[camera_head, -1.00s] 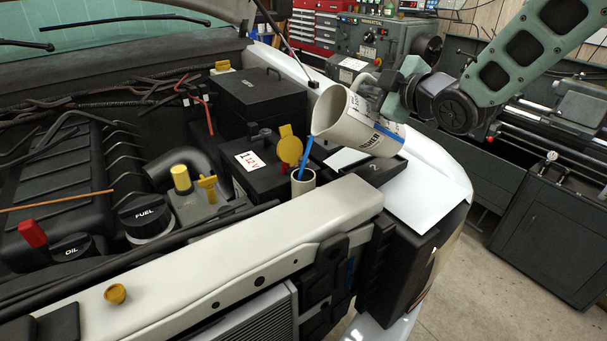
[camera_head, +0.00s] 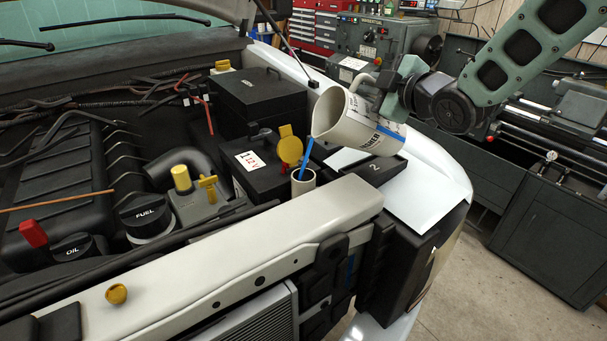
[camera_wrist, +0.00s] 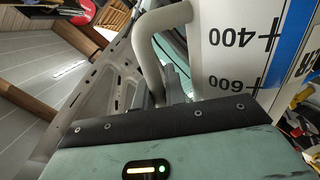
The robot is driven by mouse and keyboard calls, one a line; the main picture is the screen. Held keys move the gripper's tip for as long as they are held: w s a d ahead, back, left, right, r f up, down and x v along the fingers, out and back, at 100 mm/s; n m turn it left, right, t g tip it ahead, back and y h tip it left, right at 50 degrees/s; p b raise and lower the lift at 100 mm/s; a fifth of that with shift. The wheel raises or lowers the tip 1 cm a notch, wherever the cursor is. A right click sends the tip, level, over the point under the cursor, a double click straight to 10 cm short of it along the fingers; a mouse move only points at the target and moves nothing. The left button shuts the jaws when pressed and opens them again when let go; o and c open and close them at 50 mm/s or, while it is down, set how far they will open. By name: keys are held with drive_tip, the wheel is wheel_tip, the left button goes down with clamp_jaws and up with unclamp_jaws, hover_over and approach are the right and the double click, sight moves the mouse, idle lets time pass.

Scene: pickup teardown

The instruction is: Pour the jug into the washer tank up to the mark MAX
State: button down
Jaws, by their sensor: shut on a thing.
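The pale jug (camera_head: 350,128) is tilted with its mouth down to the left, above the washer tank's filler neck (camera_head: 303,183). A blue stream (camera_head: 305,158) runs from the jug's lip down into the neck. The neck's yellow cap (camera_head: 290,148) stands open beside it. The tank's level and the MAX mark cannot be made out. My gripper (camera_head: 384,88) is shut on the jug's handle. In the wrist view, the handle (camera_wrist: 150,45) and the jug's wall (camera_wrist: 225,60) with 400 and 600 marks show; the fingertips are mostly hidden.
A black battery box (camera_head: 262,165) sits left of the neck, and the pale front crossmember (camera_head: 240,240) runs in front of it.

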drive_tip(key=shift+a+r+n, duration=0.15)
drive_tip(key=shift+a+n, duration=0.05)
drive_tip(key=shift+n, duration=0.1)
idle(1.6)
drive_tip(key=shift+s+a+f+n+h, duration=0.25)
drive_tip(key=shift+a+f+n+h, duration=0.1)
drive_tip(key=shift+f+n, duration=0.15)
idle(3.2)
